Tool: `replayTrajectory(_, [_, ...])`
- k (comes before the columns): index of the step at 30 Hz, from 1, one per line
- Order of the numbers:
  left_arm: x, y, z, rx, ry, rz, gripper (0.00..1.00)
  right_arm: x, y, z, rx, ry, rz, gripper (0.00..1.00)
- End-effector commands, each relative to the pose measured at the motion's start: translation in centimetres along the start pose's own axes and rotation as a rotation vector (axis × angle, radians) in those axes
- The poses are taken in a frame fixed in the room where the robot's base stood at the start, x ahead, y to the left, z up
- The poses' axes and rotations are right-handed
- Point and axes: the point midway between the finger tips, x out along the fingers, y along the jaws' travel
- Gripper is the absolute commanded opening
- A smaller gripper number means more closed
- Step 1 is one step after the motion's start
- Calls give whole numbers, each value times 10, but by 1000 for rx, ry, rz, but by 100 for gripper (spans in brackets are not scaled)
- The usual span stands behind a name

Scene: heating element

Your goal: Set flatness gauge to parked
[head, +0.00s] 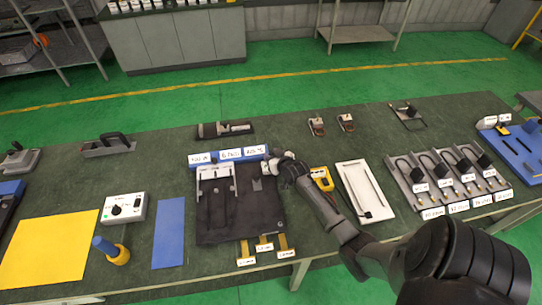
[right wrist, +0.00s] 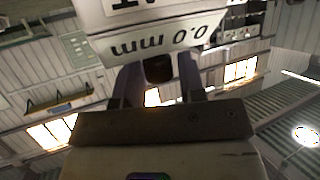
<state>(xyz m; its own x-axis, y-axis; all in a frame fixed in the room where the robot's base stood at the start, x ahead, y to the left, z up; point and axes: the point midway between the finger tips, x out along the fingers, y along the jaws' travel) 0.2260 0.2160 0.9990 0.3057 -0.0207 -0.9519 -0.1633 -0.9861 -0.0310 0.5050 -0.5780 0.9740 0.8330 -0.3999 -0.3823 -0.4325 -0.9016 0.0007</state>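A dark flat fixture (head: 240,215) lies mid-bench, with a blue strip and several white labels along its back; the labels are too small to read surely. A light grey bracket-like part (head: 215,172) stands on its back left. I cannot tell which part is the flatness gauge. My right gripper (head: 270,165) is at the fixture's back right corner. In the right wrist view its two dark fingers (right wrist: 160,75) are apart, with a small dark knob-like part (right wrist: 158,68) between their tips. An upside-down "0.0 mm" label (right wrist: 165,45) is just beyond. My left gripper is not in view.
A yellow meter (head: 322,179) and a white tray (head: 365,190) lie right of the fixture, close to my right arm. A blue plate (head: 168,232) and a white control box (head: 124,208) lie to its left. Brass tabs (head: 264,247) stick out at its front.

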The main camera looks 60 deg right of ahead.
Motion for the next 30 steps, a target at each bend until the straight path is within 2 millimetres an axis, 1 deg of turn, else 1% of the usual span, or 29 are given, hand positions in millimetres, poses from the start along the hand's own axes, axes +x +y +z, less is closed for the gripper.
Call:
replayTrajectory(4, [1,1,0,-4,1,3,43,5,0,-1,0,1,0,37])
replayTrajectory(13, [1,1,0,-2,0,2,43,6,0,0,0,0,0,37])
replayTrajectory(24, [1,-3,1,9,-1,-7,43,6,0,0,1,0,0,1])
replayTrajectory(25, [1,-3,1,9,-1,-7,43,6,0,0,1,0,0,0])
replayTrajectory(30, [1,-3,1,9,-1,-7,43,5,0,0,1,0,0,0])
